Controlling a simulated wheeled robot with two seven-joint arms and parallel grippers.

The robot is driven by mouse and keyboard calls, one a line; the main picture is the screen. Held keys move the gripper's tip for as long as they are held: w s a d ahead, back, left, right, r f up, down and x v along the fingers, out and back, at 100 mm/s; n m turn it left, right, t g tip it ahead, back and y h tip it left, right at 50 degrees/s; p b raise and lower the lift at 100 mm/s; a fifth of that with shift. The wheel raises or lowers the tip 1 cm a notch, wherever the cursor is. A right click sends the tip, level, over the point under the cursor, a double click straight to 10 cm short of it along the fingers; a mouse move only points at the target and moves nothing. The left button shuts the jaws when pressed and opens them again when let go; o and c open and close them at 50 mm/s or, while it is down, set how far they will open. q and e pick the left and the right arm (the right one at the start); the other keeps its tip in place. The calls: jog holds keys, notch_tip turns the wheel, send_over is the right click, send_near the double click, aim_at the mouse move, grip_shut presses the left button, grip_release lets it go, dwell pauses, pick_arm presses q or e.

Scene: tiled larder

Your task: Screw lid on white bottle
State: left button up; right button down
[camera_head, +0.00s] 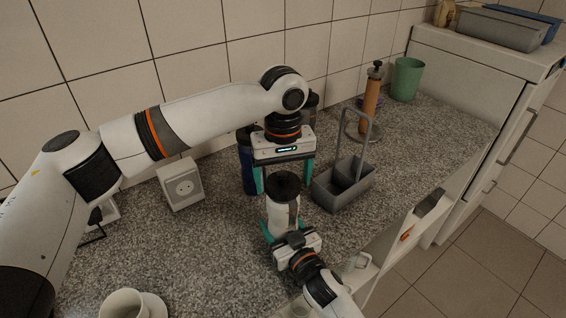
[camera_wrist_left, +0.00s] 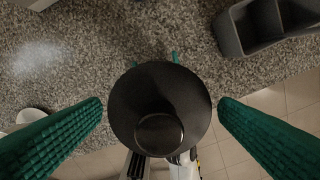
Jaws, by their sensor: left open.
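The white bottle (camera_head: 281,218) stands upright on the speckled counter with the black lid (camera_head: 283,185) on its top. I cannot tell how tightly the lid sits. My left gripper (camera_head: 284,186) points down over it, open, with its teal fingers on either side of the lid and apart from it. In the left wrist view the round lid (camera_wrist_left: 160,88) lies between the two fingers and hides most of the bottle. My right gripper (camera_head: 283,229) reaches in from the front, its teal fingers closed around the bottle's lower part.
A grey caddy with a tall handle (camera_head: 343,186) stands close right of the bottle. A dark blue container (camera_head: 247,172) is behind the left gripper. A white socket box (camera_head: 181,186) is further left, a cup (camera_head: 122,304) at front left. An orange-brown grinder (camera_head: 371,95) and green cup (camera_head: 407,78) stand back right.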

pick_arm(q)
jog(key=shift+f, duration=0.2)
jog(key=c, duration=1)
jog(key=m, duration=0.4)
jog(key=shift+m, duration=0.4)
jog(key=m, duration=0.5)
jog(key=shift+m, duration=0.4)
jog(key=m, duration=1.1)
jog(key=shift+m, duration=0.3)
jog(key=o, duration=1.1)
jog(key=shift+o, duration=0.2)
jog(key=shift+r, duration=0.1)
